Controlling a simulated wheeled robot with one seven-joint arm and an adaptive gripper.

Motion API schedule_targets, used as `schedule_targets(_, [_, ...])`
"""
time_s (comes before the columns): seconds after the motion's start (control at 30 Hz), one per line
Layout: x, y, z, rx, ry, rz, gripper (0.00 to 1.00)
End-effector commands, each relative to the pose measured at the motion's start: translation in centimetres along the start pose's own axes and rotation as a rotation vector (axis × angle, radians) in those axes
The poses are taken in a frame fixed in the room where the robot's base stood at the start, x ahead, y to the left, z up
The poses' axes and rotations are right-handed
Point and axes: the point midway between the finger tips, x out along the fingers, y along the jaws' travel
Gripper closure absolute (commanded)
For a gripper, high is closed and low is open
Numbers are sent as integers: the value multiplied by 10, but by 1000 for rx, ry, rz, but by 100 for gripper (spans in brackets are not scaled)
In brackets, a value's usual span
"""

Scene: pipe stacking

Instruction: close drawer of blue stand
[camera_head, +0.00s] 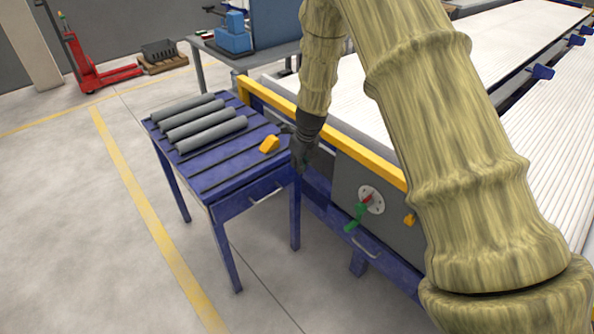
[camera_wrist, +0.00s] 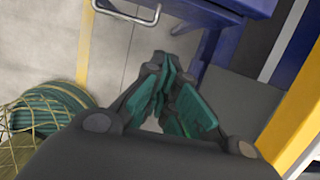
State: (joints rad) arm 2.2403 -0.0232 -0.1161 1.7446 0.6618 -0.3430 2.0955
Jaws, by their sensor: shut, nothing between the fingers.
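The blue stand (camera_head: 222,178) is a table with a slatted top and thin legs, left of centre in the head view. Its drawer front (camera_head: 240,202) has a light bar handle (camera_head: 265,196) and looks about flush with the frame; I see no clear gap. The handle also shows at the top of the wrist view (camera_wrist: 128,14), beside a blue panel (camera_wrist: 205,10). My gripper (camera_head: 302,162) hangs at the stand's right corner, beside the drawer front. In the wrist view its green-padded fingers (camera_wrist: 165,88) are together and empty, below and apart from the handle. Contact with the stand is unclear.
Several grey pipes (camera_head: 200,122) and a yellow block (camera_head: 269,144) lie on the stand. A machine with a yellow rail (camera_head: 365,160), a red-green switch (camera_head: 363,205) and its own handle (camera_head: 366,249) stands close right. The floor (camera_head: 90,230) at left is clear.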

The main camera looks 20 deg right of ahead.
Motion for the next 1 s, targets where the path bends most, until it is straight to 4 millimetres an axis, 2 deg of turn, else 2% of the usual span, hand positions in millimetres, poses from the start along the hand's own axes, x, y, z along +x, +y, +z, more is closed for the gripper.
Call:
schedule_targets(0.03, [-2, 0, -1, 0, 0, 0, 93])
schedule_targets(0.1, [-1, -2, -3, -8, 1, -6, 81])
schedule_targets(0.27, [19, -22, -17, -111, -3, -68, 81])
schedule_targets(0.4, [48, -50, -32, -299, -25, -163, 81])
schedule_targets(0.6, [84, -78, -40, -594, -106, -288, 81])
schedule_targets(0.8, [114, -83, -38, -881, -241, -387, 81])
schedule_targets(1.0, [136, -66, -34, -1144, -435, -466, 81])
